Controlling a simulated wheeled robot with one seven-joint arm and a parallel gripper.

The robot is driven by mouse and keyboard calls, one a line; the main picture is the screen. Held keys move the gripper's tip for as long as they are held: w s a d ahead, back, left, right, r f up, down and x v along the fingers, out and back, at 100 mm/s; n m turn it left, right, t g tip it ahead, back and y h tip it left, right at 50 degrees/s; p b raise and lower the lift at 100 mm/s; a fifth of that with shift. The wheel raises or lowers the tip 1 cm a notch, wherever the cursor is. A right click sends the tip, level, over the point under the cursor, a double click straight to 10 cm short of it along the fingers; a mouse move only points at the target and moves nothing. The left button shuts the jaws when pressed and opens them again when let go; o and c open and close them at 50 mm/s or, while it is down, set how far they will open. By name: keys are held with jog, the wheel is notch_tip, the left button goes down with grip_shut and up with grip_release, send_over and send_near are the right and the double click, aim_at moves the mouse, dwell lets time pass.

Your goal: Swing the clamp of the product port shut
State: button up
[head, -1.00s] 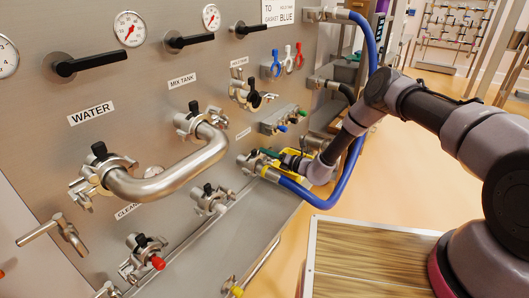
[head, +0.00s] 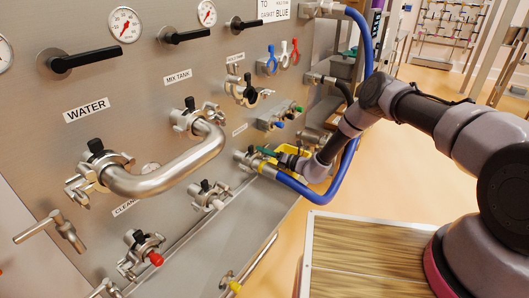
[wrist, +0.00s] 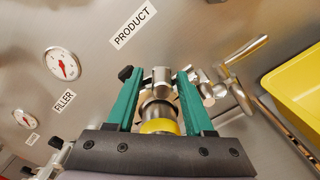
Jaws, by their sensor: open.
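The PRODUCT label (wrist: 133,27) is above the product port (wrist: 160,80) in the wrist view. A metal pipe end with a yellow band (wrist: 159,127) sits at the port. The clamp's black knob (wrist: 126,73) shows at the left, and metal clamp parts (wrist: 206,90) stand out at the right. The fingers partly hide the clamp, so I cannot tell how far it stands open. My gripper (wrist: 160,88) is open, its green fingers on either side of the port and pipe end. In the head view my gripper (head: 272,153) is at the port, beside the blue hose (head: 318,197).
A yellow tray (wrist: 297,88) is at the right in the wrist view, near a metal lever valve (wrist: 243,52). A bent steel pipe (head: 165,180) sticks out from the panel at the left. A wooden-topped surface (head: 365,255) stands at the front right.

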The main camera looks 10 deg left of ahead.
jog(key=v, duration=0.9)
